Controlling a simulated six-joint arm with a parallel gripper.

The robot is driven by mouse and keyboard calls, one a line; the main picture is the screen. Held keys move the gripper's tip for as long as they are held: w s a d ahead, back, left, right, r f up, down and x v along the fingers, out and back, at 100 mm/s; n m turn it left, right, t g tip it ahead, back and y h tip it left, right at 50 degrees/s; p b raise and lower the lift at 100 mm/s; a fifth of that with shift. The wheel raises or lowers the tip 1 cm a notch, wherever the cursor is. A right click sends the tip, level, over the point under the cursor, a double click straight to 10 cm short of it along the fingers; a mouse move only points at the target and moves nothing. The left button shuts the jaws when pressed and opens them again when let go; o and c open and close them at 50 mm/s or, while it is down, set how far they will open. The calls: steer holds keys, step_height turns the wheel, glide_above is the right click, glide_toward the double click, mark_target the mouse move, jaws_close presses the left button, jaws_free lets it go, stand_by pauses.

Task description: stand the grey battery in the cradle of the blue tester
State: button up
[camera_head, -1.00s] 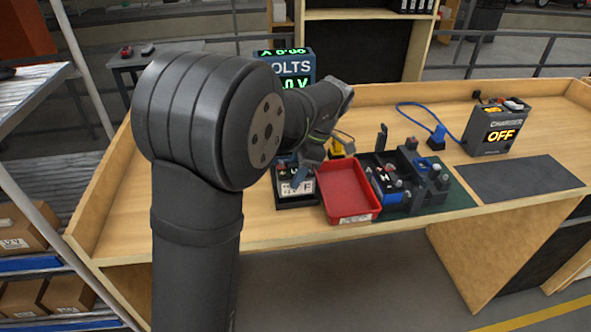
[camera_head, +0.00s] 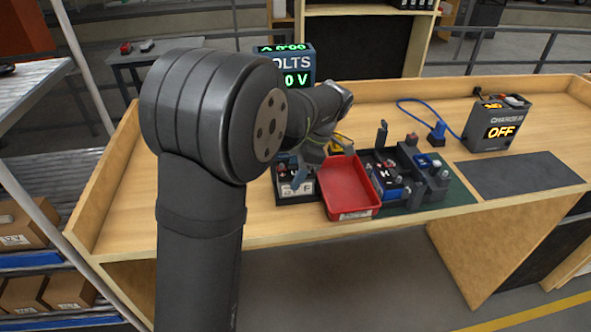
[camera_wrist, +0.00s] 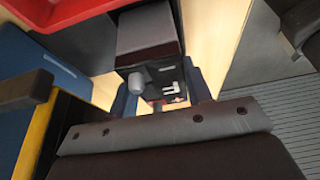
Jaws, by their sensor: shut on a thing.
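The blue tester (camera_head: 307,66) stands at the back of the bench with a lit green VOLTS display; its cradle is hidden behind my arm. My gripper (camera_head: 318,152) is low over the bench, just behind the red tray, its fingertips hidden in the head view. In the wrist view my gripper (camera_wrist: 163,98) has its fingers either side of a grey and dark block with a round grey knob, which looks like the grey battery (camera_wrist: 150,28). It is shut on it. How the battery stands relative to the cradle cannot be told.
A red tray (camera_head: 347,213) lies beside a dark holder (camera_head: 297,200) with white-marked things. To the right, several blocks stand on a green mat (camera_head: 460,195). A grey charger (camera_head: 497,127) reading OFF is behind a dark mat (camera_head: 520,181).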

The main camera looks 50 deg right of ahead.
steer(key=shift+f, duration=0.55)
steer(key=o, duration=1.2)
steer(key=v, duration=1.7)
steer(key=shift+r, duration=0.25)
steer(key=shift+f, duration=0.1)
steer(key=x, duration=1.7)
steer(key=shift+f, duration=0.15)
steer(key=shift+r, duration=0.25)
